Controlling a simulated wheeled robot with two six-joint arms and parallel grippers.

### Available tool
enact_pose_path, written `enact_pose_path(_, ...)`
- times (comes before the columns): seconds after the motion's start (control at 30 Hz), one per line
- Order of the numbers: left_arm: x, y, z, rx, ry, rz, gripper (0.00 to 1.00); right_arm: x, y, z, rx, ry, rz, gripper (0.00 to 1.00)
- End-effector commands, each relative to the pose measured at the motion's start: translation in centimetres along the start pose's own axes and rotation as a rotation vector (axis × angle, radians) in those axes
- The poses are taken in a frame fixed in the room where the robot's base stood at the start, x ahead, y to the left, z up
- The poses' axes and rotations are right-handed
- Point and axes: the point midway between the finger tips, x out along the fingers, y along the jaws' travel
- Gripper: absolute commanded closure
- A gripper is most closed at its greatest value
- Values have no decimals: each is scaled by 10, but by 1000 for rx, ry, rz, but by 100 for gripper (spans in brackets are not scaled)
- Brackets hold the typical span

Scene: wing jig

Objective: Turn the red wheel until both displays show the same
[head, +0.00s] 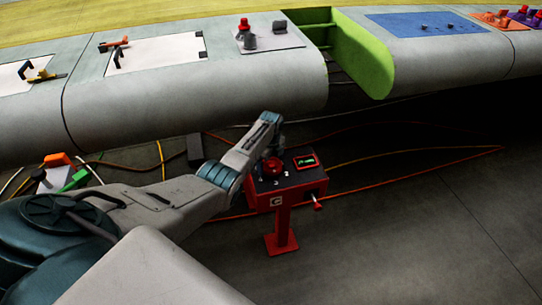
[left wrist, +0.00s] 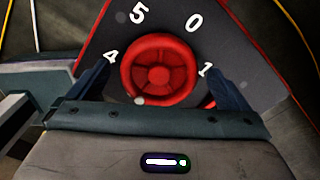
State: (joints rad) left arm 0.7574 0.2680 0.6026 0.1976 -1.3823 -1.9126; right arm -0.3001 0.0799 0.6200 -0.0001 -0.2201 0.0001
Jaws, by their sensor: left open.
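The red wheel (head: 273,166) sits on the dark sloping top of a red pedestal box (head: 304,188). In the left wrist view the wheel (left wrist: 158,70) is round and spoked, ringed by white numbers; 5, 0, 4 and 1 show. A small pale dot is at its lower left rim. My left gripper (head: 273,149) is at the wheel, open, with one finger on each side of it; I cannot tell whether they touch it. A small display (head: 306,161) with green marks lies right of the wheel, unreadable here. I cannot make out a second display. My right gripper is out of view.
A grey wing section (head: 190,95) with a green open bay (head: 365,60) spans the back, above the pedestal. A small lever (head: 318,204) sticks out of the box's right side. Orange and yellow cables run across the floor. The floor at right is clear.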

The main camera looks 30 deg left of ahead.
Motion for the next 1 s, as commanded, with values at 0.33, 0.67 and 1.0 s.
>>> enact_pose_path(0.33,-54,0,1,1,-3,-4,1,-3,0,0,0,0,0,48)
enact_pose_path(0.67,-101,-1,0,1,-1,-3,1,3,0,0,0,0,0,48)
enact_pose_path(1.0,-106,0,0,1,-1,-2,1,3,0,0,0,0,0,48)
